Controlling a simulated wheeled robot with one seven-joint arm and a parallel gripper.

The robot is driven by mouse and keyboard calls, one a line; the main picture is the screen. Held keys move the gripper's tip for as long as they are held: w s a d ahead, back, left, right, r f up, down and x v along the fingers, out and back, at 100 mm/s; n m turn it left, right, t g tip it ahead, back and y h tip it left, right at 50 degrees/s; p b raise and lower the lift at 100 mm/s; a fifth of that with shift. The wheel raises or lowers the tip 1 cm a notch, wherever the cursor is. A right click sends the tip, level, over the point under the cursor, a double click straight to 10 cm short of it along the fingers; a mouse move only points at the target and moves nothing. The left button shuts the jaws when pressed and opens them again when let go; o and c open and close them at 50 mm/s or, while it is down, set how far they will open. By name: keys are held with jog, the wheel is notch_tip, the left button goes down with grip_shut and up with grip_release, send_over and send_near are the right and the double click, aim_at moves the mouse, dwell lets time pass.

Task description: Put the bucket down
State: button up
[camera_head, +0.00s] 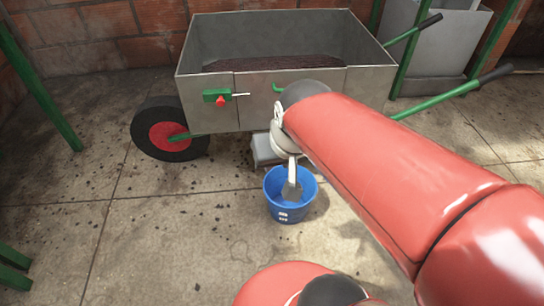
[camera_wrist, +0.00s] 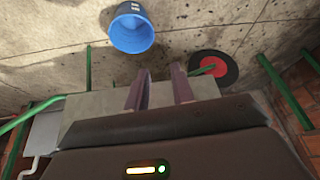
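The blue bucket (camera_head: 290,208) is in front of the metal cart in the head view, with its open top up and a small white label on its near side. It looks upright on the concrete floor, with a shadow beside it. In the wrist view the bucket (camera_wrist: 132,35) is at the top, apart from the fingers. My gripper (camera_head: 291,188) points down and overlaps the bucket's opening in the head view; I cannot tell its exact height there. In the wrist view my gripper (camera_wrist: 161,72) has its two fingers apart, with nothing seen between them. No bucket handle is visible.
A grey metal cart (camera_head: 306,113) with dark material inside stands behind the bucket. It has a red-hubbed wheel (camera_head: 171,134) and green handles. Green posts stand at the sides.

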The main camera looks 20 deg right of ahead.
jog(key=shift+n+t, duration=0.4)
jog(key=shift+n, duration=0.3)
jog(key=s, duration=0.1)
jog(key=s+a+r, duration=0.1)
jog(key=s, duration=0.3)
jog(key=shift+a+r, duration=0.3)
jog(key=shift+r, duration=0.1)
notch_tip(320, 180, up, 9)
jog(key=p, duration=0.9)
jog(key=shift+r, duration=0.15)
